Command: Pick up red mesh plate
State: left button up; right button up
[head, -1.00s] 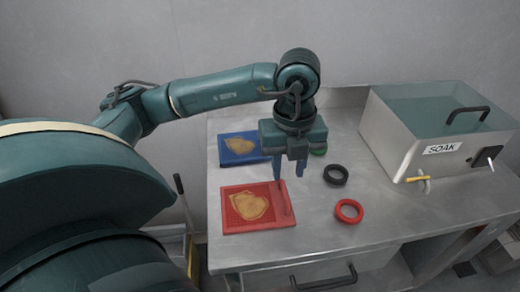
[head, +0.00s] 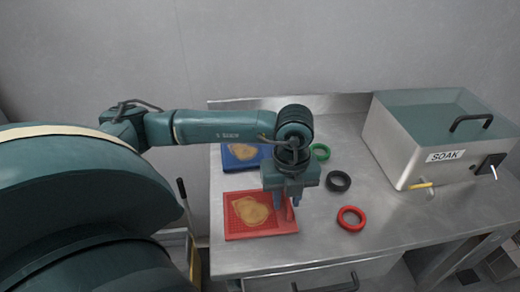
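The red mesh plate (head: 240,233) lies flat on the metal table, near its front left, with a tan patch on its surface. My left gripper (head: 287,214) points down at the plate's right edge. Its fingers are low at that edge, and a small red upright part of the plate shows by them. The finger gap is small and partly hidden, so I cannot tell whether the fingers hold this part. My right gripper is not in view.
A blue plate (head: 230,161) with a tan patch lies behind. Green (head: 321,151), black (head: 338,181) and red (head: 351,218) rings lie to the right. A metal box marked SOAK (head: 410,160) stands at the right. The front of the metal table (head: 320,252) is clear.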

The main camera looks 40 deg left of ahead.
pick_arm(q)
grip_shut()
jog(key=shift+r, duration=0.1)
